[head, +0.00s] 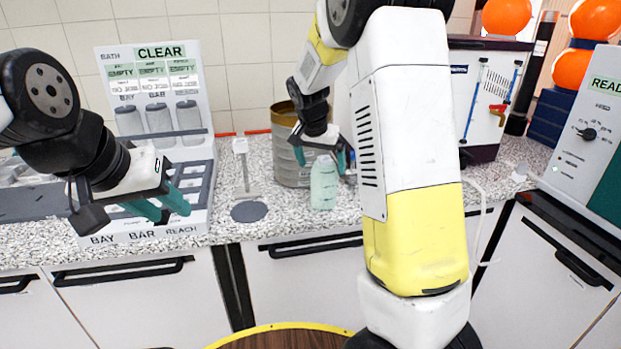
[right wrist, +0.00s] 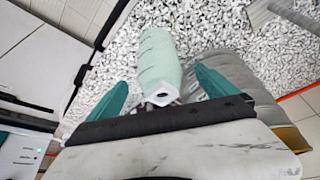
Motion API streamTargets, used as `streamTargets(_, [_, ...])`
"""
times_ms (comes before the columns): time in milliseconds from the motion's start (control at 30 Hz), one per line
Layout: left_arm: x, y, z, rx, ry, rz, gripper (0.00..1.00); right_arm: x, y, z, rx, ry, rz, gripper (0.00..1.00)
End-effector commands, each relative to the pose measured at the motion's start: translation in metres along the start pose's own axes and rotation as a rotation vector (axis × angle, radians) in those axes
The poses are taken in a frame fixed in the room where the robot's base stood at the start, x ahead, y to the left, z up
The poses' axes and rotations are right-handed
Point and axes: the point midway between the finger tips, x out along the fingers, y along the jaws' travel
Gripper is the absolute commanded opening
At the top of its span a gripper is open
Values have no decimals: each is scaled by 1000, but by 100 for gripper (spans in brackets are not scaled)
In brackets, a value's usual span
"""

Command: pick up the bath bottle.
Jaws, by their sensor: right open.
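The bath bottle, a pale green bottle (head: 324,185), stands upright on the speckled counter near its front edge. My right gripper (head: 320,158) is above it, pointing down, with its teal fingers spread to either side of the bottle's top. In the right wrist view the bottle (right wrist: 158,60) shows between and beyond the open fingers (right wrist: 165,92), with its white cap nearest the palm. My left gripper (head: 164,207) is open and empty over the bay rack at the left.
A large metal cylinder (head: 287,160) stands close behind the bottle. A small stand with a dark round base (head: 249,211) is to its left. The bay rack's sign panel (head: 150,85) reads CLEAR. A white machine (head: 488,95) stands behind my right arm. Some counter left of the bottle is bare.

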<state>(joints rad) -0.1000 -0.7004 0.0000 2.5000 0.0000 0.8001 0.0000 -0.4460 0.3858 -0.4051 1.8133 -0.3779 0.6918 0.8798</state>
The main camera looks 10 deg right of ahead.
Motion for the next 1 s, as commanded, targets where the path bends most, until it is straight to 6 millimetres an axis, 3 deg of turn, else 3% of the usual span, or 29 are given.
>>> streamTargets(400, [0, 0, 0, 0, 0, 0, 36, 56, 2, 1, -1, -3, 1, 97])
streamTargets(733, [0, 0, 0, 0, 0, 0, 36, 64, 1, 0, -1, -1, -2, 97])
streamTargets(1000, [0, 0, 0, 0, 0, 0, 36, 63, 1, 0, -1, -1, -2, 44])
